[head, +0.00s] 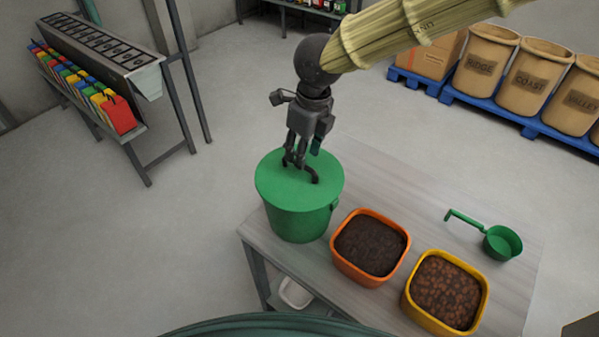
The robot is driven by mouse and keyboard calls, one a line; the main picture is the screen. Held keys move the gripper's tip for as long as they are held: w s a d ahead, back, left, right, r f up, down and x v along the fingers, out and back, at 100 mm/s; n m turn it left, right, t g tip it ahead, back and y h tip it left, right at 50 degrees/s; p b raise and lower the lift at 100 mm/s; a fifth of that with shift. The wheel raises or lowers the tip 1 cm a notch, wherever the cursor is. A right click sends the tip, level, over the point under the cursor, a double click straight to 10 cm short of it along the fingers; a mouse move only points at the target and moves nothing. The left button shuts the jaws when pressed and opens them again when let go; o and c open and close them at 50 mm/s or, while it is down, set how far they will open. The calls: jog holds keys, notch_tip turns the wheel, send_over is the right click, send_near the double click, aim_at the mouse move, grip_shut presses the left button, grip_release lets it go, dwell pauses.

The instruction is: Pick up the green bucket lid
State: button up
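The green lid (273,186) sits flat on top of the green bucket (297,222), which stands upright at the table's back left corner. A dark curved handle (314,177) rises from the lid. My gripper (295,162) points down over the lid, with its fingertips at the left part of the handle. The fingers overlap the handle in this view. I cannot tell whether they are closed on it or only beside it. No gap shows between lid and bucket rim.
On the table (420,207), an orange tub (338,263) and a yellow tub (425,321) of dark contents stand right of the bucket. A green scoop (502,243) lies farther right. A rack of coloured packets (85,90) is at left, labelled barrels (530,80) at back right.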

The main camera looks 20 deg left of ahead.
aim_at(283, 186)
jog(key=shift+f+p, duration=0.45)
jog(key=shift+f, duration=0.15)
jog(key=f, duration=0.1)
jog(key=f+p, duration=0.1)
jog(key=shift+w+a+f, duration=0.1)
jog(key=shift+a+f, duration=0.25)
jog(key=shift+f, duration=0.7)
grip_shut()
